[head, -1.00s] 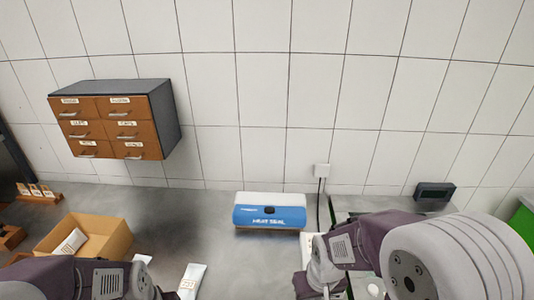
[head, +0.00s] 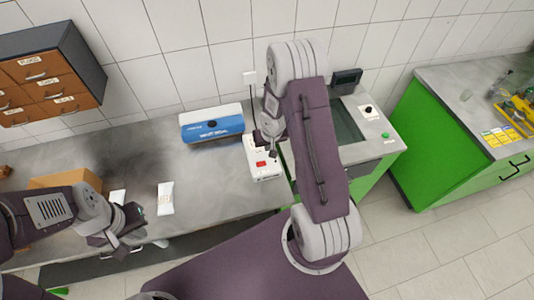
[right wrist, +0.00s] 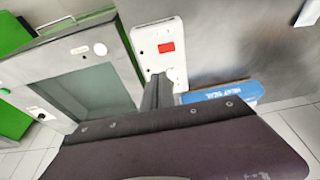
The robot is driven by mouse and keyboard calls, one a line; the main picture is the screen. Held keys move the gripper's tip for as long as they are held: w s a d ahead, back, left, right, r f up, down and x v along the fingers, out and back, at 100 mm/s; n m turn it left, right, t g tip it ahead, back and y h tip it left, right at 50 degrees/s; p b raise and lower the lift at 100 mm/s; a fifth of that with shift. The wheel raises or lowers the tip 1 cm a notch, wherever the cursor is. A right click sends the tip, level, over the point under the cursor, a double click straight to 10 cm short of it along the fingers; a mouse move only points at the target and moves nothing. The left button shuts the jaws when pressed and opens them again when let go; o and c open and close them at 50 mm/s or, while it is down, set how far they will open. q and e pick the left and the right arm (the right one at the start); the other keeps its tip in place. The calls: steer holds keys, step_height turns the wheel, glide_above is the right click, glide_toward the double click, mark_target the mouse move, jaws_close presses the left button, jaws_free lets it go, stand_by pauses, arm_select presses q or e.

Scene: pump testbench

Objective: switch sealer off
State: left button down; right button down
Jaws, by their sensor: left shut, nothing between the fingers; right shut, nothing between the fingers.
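The sealer (head: 212,126), a blue and white box lettered "HEAT SEAL", stands at the back of the grey counter. To its right is a white switch box (head: 255,172) with a red switch (head: 261,164). In the right wrist view the red switch (right wrist: 166,47) shows on the upright white box (right wrist: 151,33). My right gripper (head: 272,149) is shut and empty, close over the switch box. Its fingers (right wrist: 157,78) overlap the box's near part in the wrist view; contact cannot be told. My left gripper (head: 120,251) is shut and empty, low over the counter's front edge.
White pouches (head: 165,198) lie on the counter by a cardboard box (head: 60,180). A green-sided machine with a dark display (head: 346,78) stands right of the switch box. Drawers (head: 40,80) hang at left. Another green bench (head: 440,140) stands far right, across open floor.

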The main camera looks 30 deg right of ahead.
steer(key=b, duration=0.6)
glide_above(265, 161)
steer(key=s, duration=0.1)
step_height(265, 161, down, 10)
steer(key=shift+s+a+r, duration=0.1)
steer(key=shift+s+a, duration=0.05)
step_height(265, 161, down, 3)
steer(key=b, duration=0.3)
steer(key=shift+f+b, duration=0.4)
steer(key=shift+b, duration=0.05)
steer(key=shift+r, duration=0.1)
